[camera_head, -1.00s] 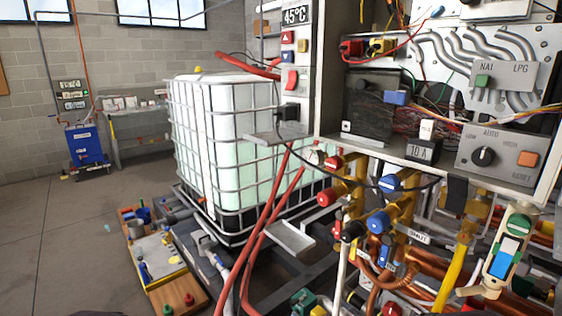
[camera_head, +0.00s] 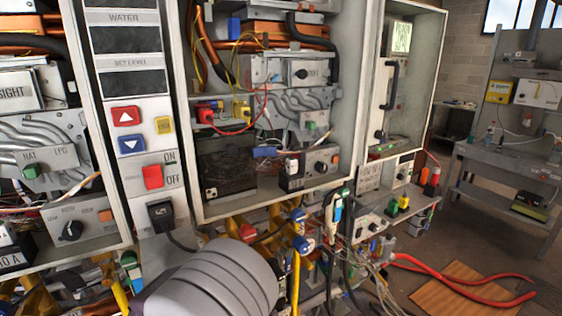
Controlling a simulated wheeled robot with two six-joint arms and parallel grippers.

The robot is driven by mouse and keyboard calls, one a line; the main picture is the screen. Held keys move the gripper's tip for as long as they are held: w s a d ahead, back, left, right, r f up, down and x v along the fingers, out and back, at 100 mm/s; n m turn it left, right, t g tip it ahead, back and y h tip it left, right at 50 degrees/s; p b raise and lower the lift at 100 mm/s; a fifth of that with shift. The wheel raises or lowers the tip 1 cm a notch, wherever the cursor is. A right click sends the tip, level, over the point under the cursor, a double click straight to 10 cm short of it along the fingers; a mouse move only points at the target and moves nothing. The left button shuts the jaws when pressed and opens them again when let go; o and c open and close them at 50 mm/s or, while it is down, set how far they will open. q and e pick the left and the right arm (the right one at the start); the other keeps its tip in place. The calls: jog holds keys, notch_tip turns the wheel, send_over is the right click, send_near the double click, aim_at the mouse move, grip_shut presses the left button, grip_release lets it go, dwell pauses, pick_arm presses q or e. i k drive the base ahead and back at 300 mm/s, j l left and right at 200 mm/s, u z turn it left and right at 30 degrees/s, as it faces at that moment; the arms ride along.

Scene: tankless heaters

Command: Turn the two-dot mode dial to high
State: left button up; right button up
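Several black dials show on the heaters. One dial (camera_head: 70,230) is on a grey panel with an orange button at the lower left. Another dial (camera_head: 320,167) is on a similar panel low in the middle heater, and a third dial (camera_head: 300,73) sits higher in that heater, beside small lettering. A smaller dial (camera_head: 400,177) is on the right heater's lower panel. I cannot make out dot marks, so I cannot tell which is the two-dot dial or its setting. Neither of my grippers is in view; a grey rounded part of my arm fills the bottom centre.
A panel with a red rocker switch (camera_head: 152,177) stands between the left and middle heaters. Pipes, valves and cables crowd below. A grey workbench (camera_head: 510,160) stands at the right.

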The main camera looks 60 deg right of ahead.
aim_at(321, 167)
jog(key=z, duration=2.55)
jog(key=k+l+u, duration=0.1)
jog(key=u, duration=0.15)
